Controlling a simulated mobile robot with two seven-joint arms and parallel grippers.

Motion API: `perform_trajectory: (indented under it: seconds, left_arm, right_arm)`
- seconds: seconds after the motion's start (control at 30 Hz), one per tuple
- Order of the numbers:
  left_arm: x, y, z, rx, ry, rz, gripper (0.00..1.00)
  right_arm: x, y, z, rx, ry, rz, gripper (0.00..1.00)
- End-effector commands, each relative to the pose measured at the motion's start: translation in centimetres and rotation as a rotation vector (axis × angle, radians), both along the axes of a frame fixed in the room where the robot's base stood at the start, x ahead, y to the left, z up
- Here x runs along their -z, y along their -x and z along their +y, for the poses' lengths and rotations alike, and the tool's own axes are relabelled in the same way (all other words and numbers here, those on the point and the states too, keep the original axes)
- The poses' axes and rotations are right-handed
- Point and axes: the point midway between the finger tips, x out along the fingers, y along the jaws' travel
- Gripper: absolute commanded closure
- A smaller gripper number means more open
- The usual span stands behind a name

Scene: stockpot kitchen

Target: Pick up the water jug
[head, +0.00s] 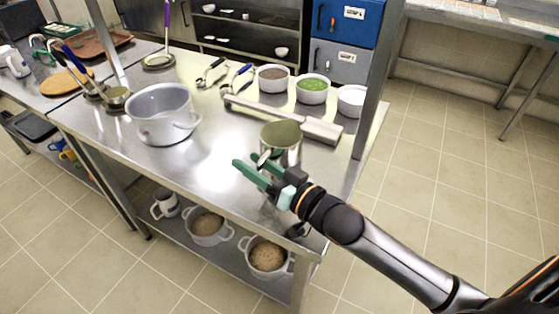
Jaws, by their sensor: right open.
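A metal jug-like vessel (293,157) stands upright on the steel table (215,190) near its front right, with an olive-green surface at its top. It looks like the water jug, but I cannot be sure. My right gripper (247,162) is open, its green fingers pointing left at the vessel's near left side. The gripper hides the vessel's lower part. I cannot tell whether the fingers touch it or whether anything is between them. My left gripper is out of view.
A large grey stockpot (160,114) stands left on the table. A long metal bar-shaped object (285,119) lies behind the vessel. Bowls, including a green-filled one (312,91), stand at the back right. Pots (268,257) and a white mug-like container (165,204) are on the lower shelf.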

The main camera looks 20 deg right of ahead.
Motion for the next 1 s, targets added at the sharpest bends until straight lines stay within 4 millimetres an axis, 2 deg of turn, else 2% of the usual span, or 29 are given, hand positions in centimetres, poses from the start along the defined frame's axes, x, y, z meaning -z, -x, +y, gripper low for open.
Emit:
perform_trajectory:
  seconds: [0.13, 0.4, 0.87, 1.0]
  left_arm:
    - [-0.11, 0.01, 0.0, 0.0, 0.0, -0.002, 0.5]
    - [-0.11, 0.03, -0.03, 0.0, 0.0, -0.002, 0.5]
    - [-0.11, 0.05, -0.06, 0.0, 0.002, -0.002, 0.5]
    - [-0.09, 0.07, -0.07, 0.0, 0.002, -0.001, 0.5]
  right_arm:
    - [-0.08, -1.09, 0.55, -0.001, -0.001, -0.001, 0.47]
    - [-0.01, -1.27, 0.64, -0.001, 0.001, -0.001, 0.47]
    - [-0.03, -1.23, 0.62, -0.001, 0.001, -0.001, 0.98]
    - [-0.04, -1.23, 0.62, -0.001, 0.001, -0.001, 1.0]
